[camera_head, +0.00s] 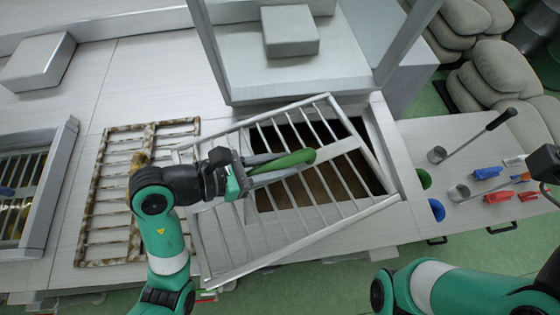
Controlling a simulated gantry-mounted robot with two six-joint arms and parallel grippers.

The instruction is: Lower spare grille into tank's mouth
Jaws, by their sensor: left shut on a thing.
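The spare grille (343,212) is a clean silver frame with several bars and a green handle (292,160) along its wide middle bar. My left gripper (285,166) is shut on that handle. The grille lies across the tank's mouth (352,128), a dark rectangular opening in the pale metal top. It is turned askew to the opening and reaches past it to the left and front. The gap beneath the grille is hard to judge. Only a dark part of my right gripper (545,163) shows at the right edge; its fingers are hidden.
A rusty, stained grille (89,215) lies on the top left of the tank. A metal-framed trough (55,180) stands at far left. A metal frame (212,55) rises behind the mouth. Ladles (437,155) and red and blue items (487,173) lie at right.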

